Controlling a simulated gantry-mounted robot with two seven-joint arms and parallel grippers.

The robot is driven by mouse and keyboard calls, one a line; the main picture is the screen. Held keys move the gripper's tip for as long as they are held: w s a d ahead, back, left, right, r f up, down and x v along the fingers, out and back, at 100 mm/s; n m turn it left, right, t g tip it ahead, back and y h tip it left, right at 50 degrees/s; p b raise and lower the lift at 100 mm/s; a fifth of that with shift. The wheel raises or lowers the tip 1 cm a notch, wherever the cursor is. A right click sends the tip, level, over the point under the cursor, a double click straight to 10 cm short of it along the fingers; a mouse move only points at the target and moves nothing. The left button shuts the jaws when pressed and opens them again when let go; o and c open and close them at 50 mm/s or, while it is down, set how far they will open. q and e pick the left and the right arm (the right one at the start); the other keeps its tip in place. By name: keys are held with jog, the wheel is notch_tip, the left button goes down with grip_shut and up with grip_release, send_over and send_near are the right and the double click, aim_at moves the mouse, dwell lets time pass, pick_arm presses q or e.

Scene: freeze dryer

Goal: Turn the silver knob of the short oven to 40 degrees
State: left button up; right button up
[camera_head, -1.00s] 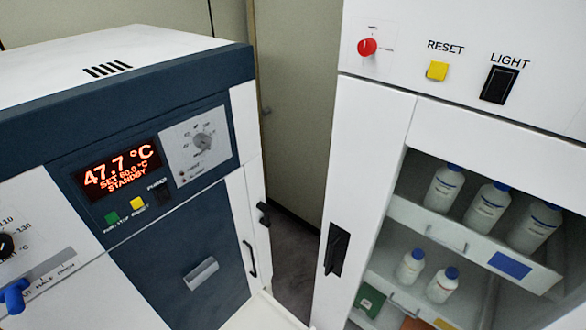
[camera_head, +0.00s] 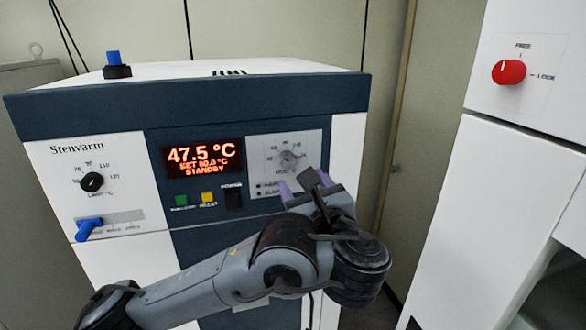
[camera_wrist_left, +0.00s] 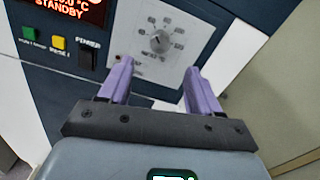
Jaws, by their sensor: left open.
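The short oven (camera_head: 90,220) is a white and dark blue cabinet in the head view. Its silver knob (camera_head: 289,160) sits on a light grey dial plate to the right of the red display (camera_head: 201,158), which reads 47.5 °C, SET 60.0 °C, STANDBY. The knob also shows in the left wrist view (camera_wrist_left: 159,41), ringed by small scale marks. My left gripper (camera_head: 304,183) has purple fingers and is just below the knob in the head view. In the left wrist view its fingers (camera_wrist_left: 156,72) are spread apart with nothing between them, short of the knob. My right gripper is not in view.
Beside the display's lower edge are a green button (camera_head: 181,200), a yellow button (camera_head: 207,197) and a dark power switch (camera_head: 233,198). A black knob (camera_head: 92,182) and a blue lever (camera_head: 88,228) are at left. A white cabinet with a red knob (camera_head: 509,72) stands at right.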

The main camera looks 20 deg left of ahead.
aim_at(288, 161)
pick_arm(q)
jog(key=p+x, duration=0.1)
jog(key=x, duration=0.7)
jog(key=shift+w+a+r+p, duration=0.15)
jog(key=shift+w+p, duration=0.05)
jog(key=shift+p, duration=0.1)
jog(key=shift+x, duration=0.95)
jog(key=c, duration=1)
jog(key=shift+f+n+b, duration=0.35)
jog(key=shift+n+b, duration=0.15)
jog(key=shift+b, duration=0.35)
jog(key=shift+c, duration=0.2)
jog(key=n+b, duration=0.5)
jog(key=b, duration=0.2)
jog(key=shift+f+b, duration=0.1)
jog(key=shift+b, duration=0.25)
jog(key=shift+r+n+b, duration=0.25)
jog(key=shift+n+b, duration=1.1)
jog(key=shift+n, duration=0.25)
